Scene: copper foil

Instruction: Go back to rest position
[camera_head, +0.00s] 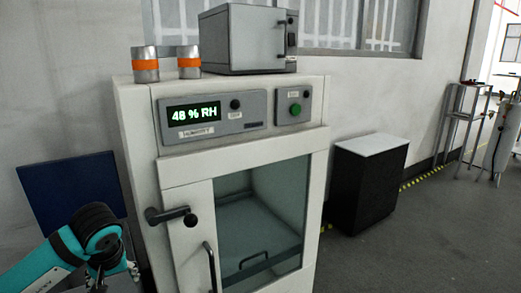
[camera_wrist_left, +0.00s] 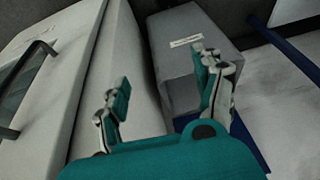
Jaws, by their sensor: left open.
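My left arm comes in at the lower left of the head view, with the left gripper (camera_head: 112,272) low beside the left side of a white humidity cabinet (camera_head: 138,150). In the left wrist view the left gripper (camera_wrist_left: 163,66) has its two teal-padded fingers spread apart, with nothing between them. A grey box with a white label (camera_wrist_left: 190,30) lies beyond the fingers, and the cabinet's white side (camera_wrist_left: 110,50) is to the left. My right gripper is in neither view.
The cabinet's door handle (camera_head: 209,268) and black latch lever (camera_head: 165,214) stick out in front. Two orange-banded cans (camera_head: 145,64) and a small grey oven (camera_head: 240,40) stand on top. A blue panel (camera_head: 72,190) is behind my arm. A black cabinet (camera_head: 365,185) stands right, with open floor beyond.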

